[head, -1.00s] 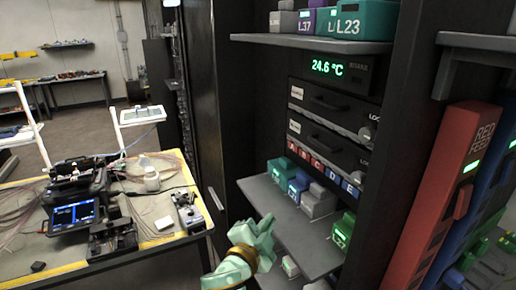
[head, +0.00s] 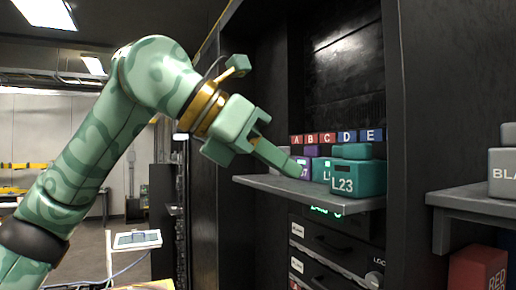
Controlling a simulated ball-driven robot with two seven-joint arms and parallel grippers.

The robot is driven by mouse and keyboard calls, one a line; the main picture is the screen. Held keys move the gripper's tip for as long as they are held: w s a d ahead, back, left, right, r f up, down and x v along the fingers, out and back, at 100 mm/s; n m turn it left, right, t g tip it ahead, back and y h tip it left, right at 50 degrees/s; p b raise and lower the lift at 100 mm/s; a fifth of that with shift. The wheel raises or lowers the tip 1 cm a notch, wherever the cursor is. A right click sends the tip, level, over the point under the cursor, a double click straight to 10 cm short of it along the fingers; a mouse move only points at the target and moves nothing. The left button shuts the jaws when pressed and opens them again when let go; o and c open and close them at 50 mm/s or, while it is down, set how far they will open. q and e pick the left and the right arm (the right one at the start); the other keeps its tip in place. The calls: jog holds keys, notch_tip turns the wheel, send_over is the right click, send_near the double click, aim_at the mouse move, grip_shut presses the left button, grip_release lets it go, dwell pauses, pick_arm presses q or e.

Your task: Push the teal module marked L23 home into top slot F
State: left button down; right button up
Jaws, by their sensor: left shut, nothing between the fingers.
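The teal module marked L23 (head: 358,183) sits on the top shelf (head: 300,193), at its right end near the front edge, with its label facing me. A strip of slot labels (head: 335,138) behind the modules reads A to E; I see no F label. My left gripper (head: 297,169) comes in from the left, its fingers shut and empty. In the picture its tip overlaps the purple module (head: 306,172) left of L23; I cannot tell if it touches. It is apart from L23. My right gripper is not in view.
A green module (head: 323,170) stands between the purple one and L23. A dark cabinet post (head: 407,130) rises right of the shelf. Beyond it, a side shelf (head: 475,202) holds a grey block (head: 503,165). Drawers (head: 325,245) lie below the top shelf.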

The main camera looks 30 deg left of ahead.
pick_arm(q)
jog(key=s+a+r+n+y, duration=0.1)
jog(key=a+r, duration=0.1)
jog(key=a, duration=0.1)
jog(key=b, duration=0.1)
send_near(342, 177)
jog(key=shift+w+d+f, duration=0.75)
jog(key=shift+d+f, duration=0.15)
jog(key=shift+f, duration=1.15)
jog(key=shift+t, duration=0.4)
jog(key=shift+w+d+p, duration=0.9)
jog(key=shift+w+d, duration=0.1)
jog(key=shift+w, duration=0.3)
jog(key=shift+w+d+p, duration=0.95)
jog(key=shift+w+d, duration=0.1)
jog(key=shift+w, duration=0.25)
jog(key=shift+w+d+p, duration=0.9)
jog(key=shift+w+d, duration=0.1)
jog(key=shift+w, duration=0.3)
jog(key=shift+s+a+f+b, duration=0.1)
jog(key=shift+s+f+b, duration=0.05)
jog(key=shift+b, duration=0.15)
jog(key=s+a+b, duration=0.1)
jog(key=s+a, duration=0.1)
jog(key=s+a+b, duration=0.1)
jog(key=s+b, duration=0.1)
jog(key=shift+s+a, duration=0.35)
jog(key=shift+a, duration=0.05)
jog(key=shift+s+a, duration=0.5)
jog(key=shift+s, duration=0.15)
